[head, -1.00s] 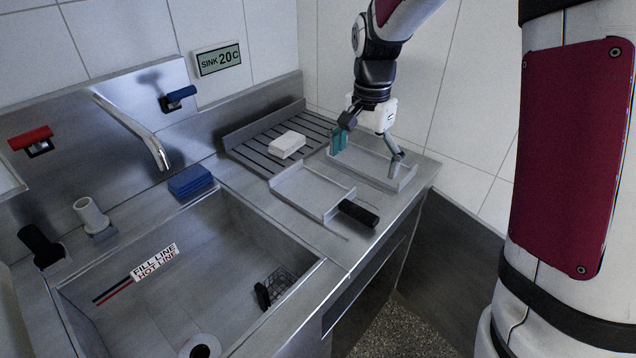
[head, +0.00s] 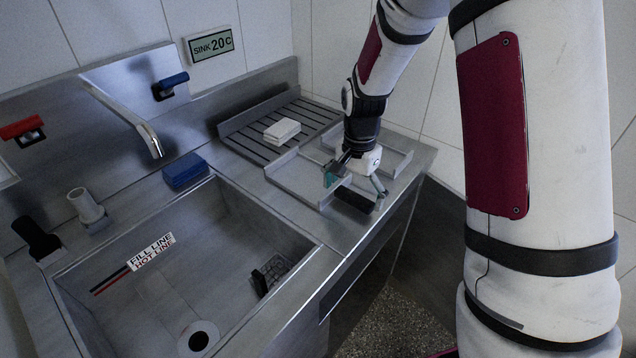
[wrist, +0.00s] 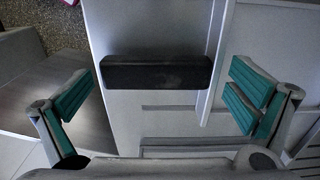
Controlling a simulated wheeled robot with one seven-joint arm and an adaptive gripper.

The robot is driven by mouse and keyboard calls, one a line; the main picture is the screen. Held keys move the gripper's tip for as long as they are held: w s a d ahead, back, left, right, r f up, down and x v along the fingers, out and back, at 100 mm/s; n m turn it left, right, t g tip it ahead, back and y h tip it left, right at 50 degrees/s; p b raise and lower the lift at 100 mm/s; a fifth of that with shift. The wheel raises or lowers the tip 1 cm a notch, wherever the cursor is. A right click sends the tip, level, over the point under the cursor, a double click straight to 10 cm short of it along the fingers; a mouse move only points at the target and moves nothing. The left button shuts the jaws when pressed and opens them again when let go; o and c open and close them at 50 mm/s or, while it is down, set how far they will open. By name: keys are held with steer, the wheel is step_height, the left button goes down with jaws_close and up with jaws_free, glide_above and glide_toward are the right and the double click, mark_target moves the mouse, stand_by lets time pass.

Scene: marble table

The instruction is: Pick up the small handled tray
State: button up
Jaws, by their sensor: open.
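The small handled tray (head: 290,178) lies flat on the steel counter, a shallow grey tray with a black handle (head: 355,199) toward the front right. My gripper (head: 356,184) is above the handle end, open and empty, and hides part of the tray. In the wrist view the black handle (wrist: 158,72) lies crosswise between the two spread teal-padded fingers, with a gap to each finger. I cannot tell exactly how high the fingers are above the counter.
A second shallow grey tray (head: 398,163) lies behind, partly hidden by my arm. A white block (head: 282,131) sits on the slatted drainer (head: 246,141). The sink basin (head: 215,262) is at the left, with a blue sponge (head: 186,171) on its far rim. The counter's front edge is close to the handle.

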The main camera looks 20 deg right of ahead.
steer(key=shift+f, duration=0.2)
steer(key=c, duration=1.1)
steer(key=shift+r, duration=0.2)
